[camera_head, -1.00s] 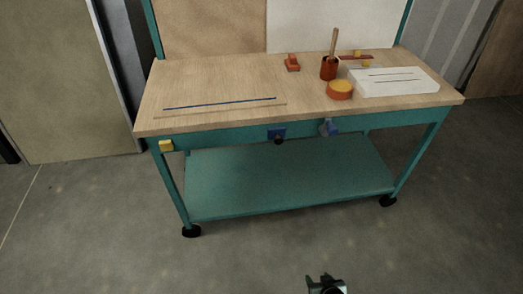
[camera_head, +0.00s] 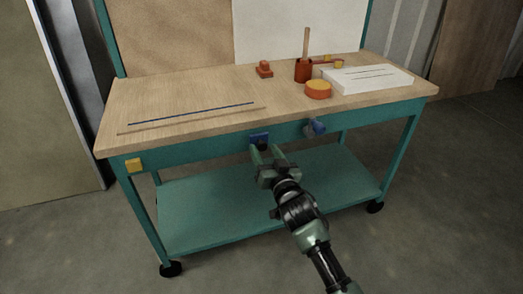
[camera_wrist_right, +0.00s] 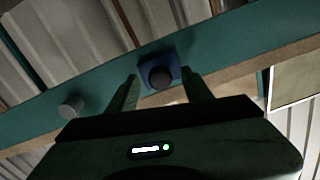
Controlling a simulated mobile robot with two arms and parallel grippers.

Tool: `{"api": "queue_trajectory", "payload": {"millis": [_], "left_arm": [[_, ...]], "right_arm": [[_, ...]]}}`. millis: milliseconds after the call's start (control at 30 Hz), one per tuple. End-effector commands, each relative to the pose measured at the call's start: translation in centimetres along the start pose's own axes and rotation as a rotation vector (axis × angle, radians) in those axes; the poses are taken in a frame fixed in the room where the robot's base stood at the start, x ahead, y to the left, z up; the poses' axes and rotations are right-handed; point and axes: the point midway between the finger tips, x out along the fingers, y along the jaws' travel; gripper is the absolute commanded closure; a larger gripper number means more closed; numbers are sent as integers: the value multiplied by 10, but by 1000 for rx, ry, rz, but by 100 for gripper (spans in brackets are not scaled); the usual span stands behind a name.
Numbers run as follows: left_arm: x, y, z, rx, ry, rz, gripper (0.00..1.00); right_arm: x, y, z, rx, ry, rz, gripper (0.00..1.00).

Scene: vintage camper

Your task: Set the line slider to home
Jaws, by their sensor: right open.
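A blue plate with a dark round knob (camera_head: 260,139), which looks like the line slider, sits on the teal front rail of the workbench. It also shows in the right wrist view (camera_wrist_right: 161,77), between my fingertips as seen there. My right gripper (camera_head: 267,151) is open and empty, just in front of and slightly below this plate. I cannot tell whether a finger touches it. No home mark can be made out. My left gripper is not in view.
A blue-grey knob (camera_head: 316,126) stands on the rail to the right, and a yellow block (camera_head: 134,165) at the left end.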

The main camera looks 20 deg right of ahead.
Motion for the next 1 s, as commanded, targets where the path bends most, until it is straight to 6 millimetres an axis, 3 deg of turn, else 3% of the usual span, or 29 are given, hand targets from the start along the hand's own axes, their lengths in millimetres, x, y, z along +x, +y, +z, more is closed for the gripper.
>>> {"api": "queue_trajectory", "payload": {"millis": [200,467,667,1000], "left_arm": [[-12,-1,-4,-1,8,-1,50],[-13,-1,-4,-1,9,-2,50],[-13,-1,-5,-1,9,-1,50],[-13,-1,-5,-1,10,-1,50]], "right_arm": [[20,0,1,-1,0,-1,50],[21,0,1,-1,-2,0,50],[21,0,1,-1,-2,0,100],[21,0,1,0,-2,0,100]]}}
